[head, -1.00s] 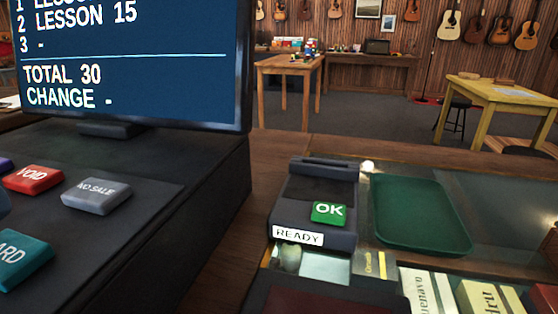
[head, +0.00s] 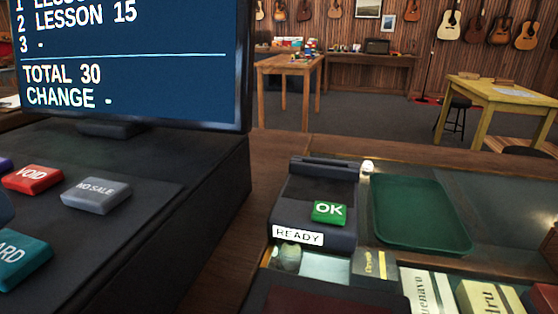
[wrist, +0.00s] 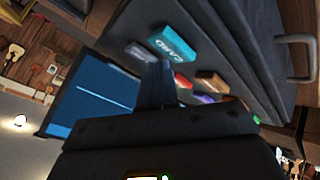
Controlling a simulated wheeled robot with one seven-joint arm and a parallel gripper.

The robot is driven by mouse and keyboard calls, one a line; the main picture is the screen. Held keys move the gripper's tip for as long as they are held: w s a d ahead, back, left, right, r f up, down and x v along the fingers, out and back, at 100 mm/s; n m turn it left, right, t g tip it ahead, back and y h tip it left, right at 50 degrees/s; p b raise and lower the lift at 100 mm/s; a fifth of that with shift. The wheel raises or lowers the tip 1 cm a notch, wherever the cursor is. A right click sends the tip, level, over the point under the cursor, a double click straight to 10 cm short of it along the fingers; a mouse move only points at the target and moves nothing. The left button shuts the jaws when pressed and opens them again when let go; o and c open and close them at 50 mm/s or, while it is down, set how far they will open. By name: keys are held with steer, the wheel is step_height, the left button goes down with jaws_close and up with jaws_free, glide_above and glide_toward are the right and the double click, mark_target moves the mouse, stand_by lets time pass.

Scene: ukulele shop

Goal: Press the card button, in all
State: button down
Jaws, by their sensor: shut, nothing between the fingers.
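The teal card button (head: 20,262) is on the dark register keypad at the lower left of the head view, cut off by the frame's edge. It shows whole in the wrist view (wrist: 174,45), lettered CARD. My gripper (wrist: 162,68) shows in the wrist view, its dark fingers shut and empty. The tips point towards the keypad and appear close beside the card button; I cannot tell whether they touch it. The register screen (head: 130,60) reads LESSON 15, TOTAL 30 and CHANGE -.
A red VOID button (head: 33,178) and a grey NO SALE button (head: 96,195) are near the card button. A card reader (head: 318,190) with a green OK key reads READY. A green tray (head: 420,215) lies to its right.

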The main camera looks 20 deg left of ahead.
steer(key=shift+f, duration=0.65)
stand_by(0.7)
stand_by(0.3)
steer(key=shift+r+p, duration=0.85)
steer(key=shift+r, duration=0.05)
step_height(320, 180, up, 5)
steer(key=p, duration=0.5)
stand_by(0.5)
